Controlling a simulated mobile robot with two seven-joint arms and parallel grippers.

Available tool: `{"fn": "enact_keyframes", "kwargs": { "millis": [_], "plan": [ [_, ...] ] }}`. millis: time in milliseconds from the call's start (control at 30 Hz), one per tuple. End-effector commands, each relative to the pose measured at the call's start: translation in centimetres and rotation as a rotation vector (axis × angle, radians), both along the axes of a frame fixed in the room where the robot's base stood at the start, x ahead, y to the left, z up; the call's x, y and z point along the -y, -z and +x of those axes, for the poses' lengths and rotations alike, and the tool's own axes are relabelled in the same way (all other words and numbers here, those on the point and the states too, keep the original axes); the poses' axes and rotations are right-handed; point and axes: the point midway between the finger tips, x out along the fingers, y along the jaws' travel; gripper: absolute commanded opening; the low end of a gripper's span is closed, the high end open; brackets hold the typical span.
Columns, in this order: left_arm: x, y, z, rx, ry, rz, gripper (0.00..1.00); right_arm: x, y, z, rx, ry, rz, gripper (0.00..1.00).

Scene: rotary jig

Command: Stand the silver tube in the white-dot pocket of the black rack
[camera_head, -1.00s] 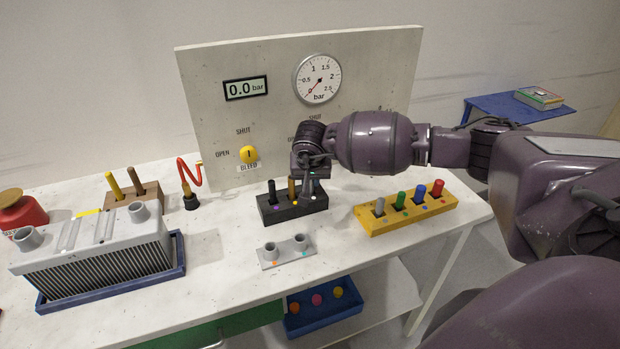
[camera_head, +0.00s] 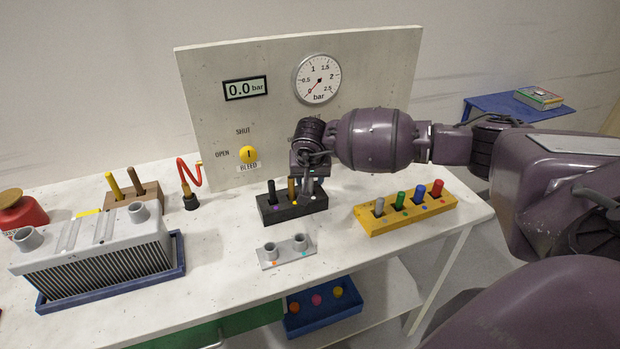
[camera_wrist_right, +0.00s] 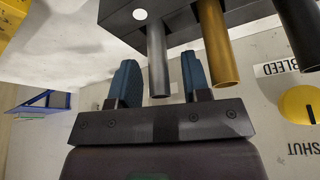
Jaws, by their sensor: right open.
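The black rack (camera_head: 292,209) stands on the table below the panel. The silver tube (camera_wrist_right: 158,68) stands upright in the rack's end pocket, beside the white dot (camera_wrist_right: 140,14) in the wrist view. A brass tube (camera_wrist_right: 221,55) and a black tube (camera_head: 272,190) stand in its other pockets. My right gripper (camera_wrist_right: 160,75) is open, with one blue finger on each side of the silver tube and gaps between. In the head view the right gripper (camera_head: 308,181) is over the rack's right end and partly hides the tube. My left gripper is not in view.
A yellow rack (camera_head: 372,228) with several coloured pieces stands to the right. A grey two-socket block (camera_head: 287,256) lies in front. A finned radiator (camera_head: 110,265) sits in a blue tray at left. The gauge panel (camera_head: 215,120) rises close behind the rack.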

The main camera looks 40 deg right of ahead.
Motion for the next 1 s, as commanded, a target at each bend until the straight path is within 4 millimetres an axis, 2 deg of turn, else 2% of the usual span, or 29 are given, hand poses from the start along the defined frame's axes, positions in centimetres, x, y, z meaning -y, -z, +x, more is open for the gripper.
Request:
{"fn": "enact_keyframes", "kwargs": {
  "millis": [300,500,700,1000],
  "plan": [
    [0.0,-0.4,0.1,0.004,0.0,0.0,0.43,-1.3,-5.7,-1.9,0.004,-0.004,-0.002,0.44],
    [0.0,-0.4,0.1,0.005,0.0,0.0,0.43,-1.9,-8.6,-2.9,0.002,-0.001,-0.001,0.44],
    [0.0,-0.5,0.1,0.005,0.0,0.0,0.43,-2.3,-10.1,-3.5,0.001,0.0,0.0,0.44],
    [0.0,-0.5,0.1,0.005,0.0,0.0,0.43,-2.3,-10.3,-3.6,0.001,0.0,0.001,0.44]
  ]
}}
